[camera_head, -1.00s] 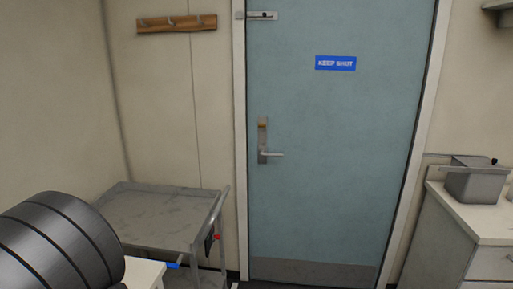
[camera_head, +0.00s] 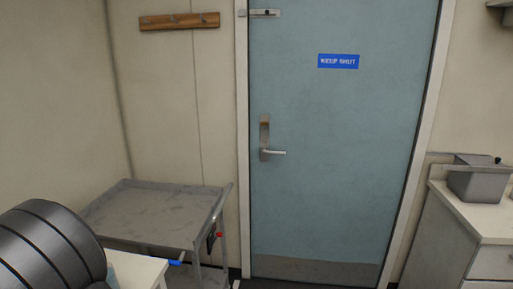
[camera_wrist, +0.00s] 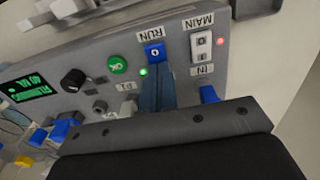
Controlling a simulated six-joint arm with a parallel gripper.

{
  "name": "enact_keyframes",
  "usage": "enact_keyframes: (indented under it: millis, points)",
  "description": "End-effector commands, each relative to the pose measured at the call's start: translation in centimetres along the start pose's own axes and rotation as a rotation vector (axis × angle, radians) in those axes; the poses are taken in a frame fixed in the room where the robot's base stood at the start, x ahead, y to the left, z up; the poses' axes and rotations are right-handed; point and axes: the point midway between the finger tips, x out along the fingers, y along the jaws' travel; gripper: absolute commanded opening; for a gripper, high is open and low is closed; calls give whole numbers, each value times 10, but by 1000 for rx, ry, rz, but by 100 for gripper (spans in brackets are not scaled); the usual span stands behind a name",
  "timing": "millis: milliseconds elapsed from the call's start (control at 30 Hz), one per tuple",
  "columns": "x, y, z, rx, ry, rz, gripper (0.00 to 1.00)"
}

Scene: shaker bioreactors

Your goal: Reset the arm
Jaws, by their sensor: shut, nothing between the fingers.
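My gripper (camera_wrist: 158,88) shows in the wrist view as two dark blue-grey fingers side by side, shut and empty. They point at a grey control panel (camera_wrist: 122,88), just below its blue RUN switch (camera_wrist: 154,53). I cannot tell whether they touch the panel. A green light glows by the RUN switch and a red one by the white MAIN switch (camera_wrist: 201,45). A dark rounded part of my arm (camera_head: 48,250) fills the lower left of the head view, where my gripper is not visible.
The panel also has a green button (camera_wrist: 117,65), a black knob (camera_wrist: 73,80) and a lit display (camera_wrist: 29,86). In the head view a grey cart (camera_head: 150,215) stands left of a closed blue door (camera_head: 335,180). A counter (camera_head: 480,215) with a grey box (camera_head: 477,183) is at right.

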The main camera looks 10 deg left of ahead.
Motion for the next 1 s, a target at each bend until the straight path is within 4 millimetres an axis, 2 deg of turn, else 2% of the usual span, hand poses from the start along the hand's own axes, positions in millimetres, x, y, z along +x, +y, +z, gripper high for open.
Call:
enact_keyframes:
  millis: [167, 433, 500, 767, 800, 1000]
  points:
    - [-18, 0, -1, 0, 4, 0, 0]
    - [-71, 0, -1, 0, 5, 0, 0]
    - [-52, 0, 1, 0, -5, 0, 0]
    - [0, 0, 1, 0, -4, 0, 0]
    - [2, 0, 0, 0, 0, 0, 0]
    - [-45, 0, -1, 0, 6, 1, 0]
